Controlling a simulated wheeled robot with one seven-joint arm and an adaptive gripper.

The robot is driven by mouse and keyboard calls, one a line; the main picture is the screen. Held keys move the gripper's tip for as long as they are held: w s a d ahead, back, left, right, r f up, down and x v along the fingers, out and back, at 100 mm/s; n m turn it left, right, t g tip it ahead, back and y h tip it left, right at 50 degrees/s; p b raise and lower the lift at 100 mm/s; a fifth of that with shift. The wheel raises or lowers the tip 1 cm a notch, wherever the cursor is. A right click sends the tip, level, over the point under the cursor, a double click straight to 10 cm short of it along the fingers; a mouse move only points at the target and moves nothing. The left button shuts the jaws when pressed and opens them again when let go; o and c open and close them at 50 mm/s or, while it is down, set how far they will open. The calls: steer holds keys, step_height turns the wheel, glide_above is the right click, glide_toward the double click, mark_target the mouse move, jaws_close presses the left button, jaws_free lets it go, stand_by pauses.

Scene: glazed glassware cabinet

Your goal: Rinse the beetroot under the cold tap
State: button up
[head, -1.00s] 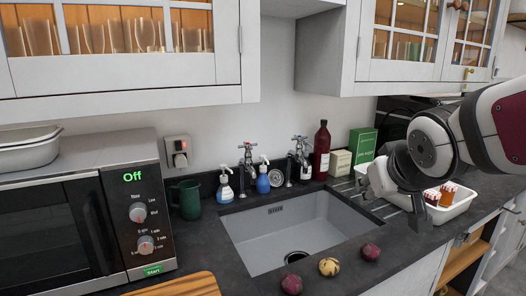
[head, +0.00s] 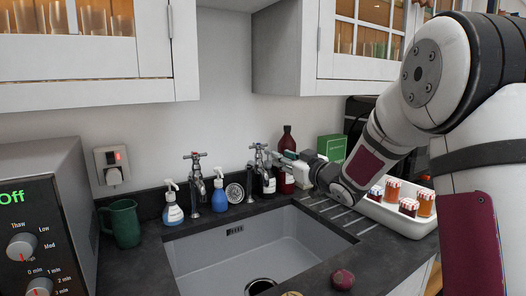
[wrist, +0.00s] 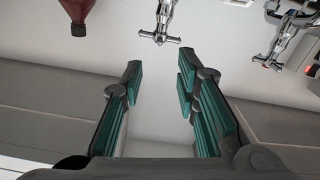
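A dark red beetroot-like root (head: 343,279) lies on the counter in front of the sink (head: 190,252). Two chrome cross-handled taps stand behind the sink, a left tap (head: 196,172) and a right tap (head: 260,160). I cannot tell which is cold. My gripper (head: 284,160) is by the right tap, coming from the right, in front of the dark red bottle (head: 287,142). In the wrist view my gripper (wrist: 158,78) is open and empty. The right tap's cross handle (wrist: 160,37) shows beyond its fingertips, apparently apart from them; the left tap (wrist: 290,20) is at the right.
A white tray (head: 400,221) with jars is at the right. A green mug (head: 123,222) and microwave (head: 45,215) are at the left.

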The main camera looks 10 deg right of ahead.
mark_target(258, 148)
steer(key=x, duration=1.1)
steer(key=shift+w+a, duration=0.1)
steer(key=shift+w, duration=0.1)
jaws_close()
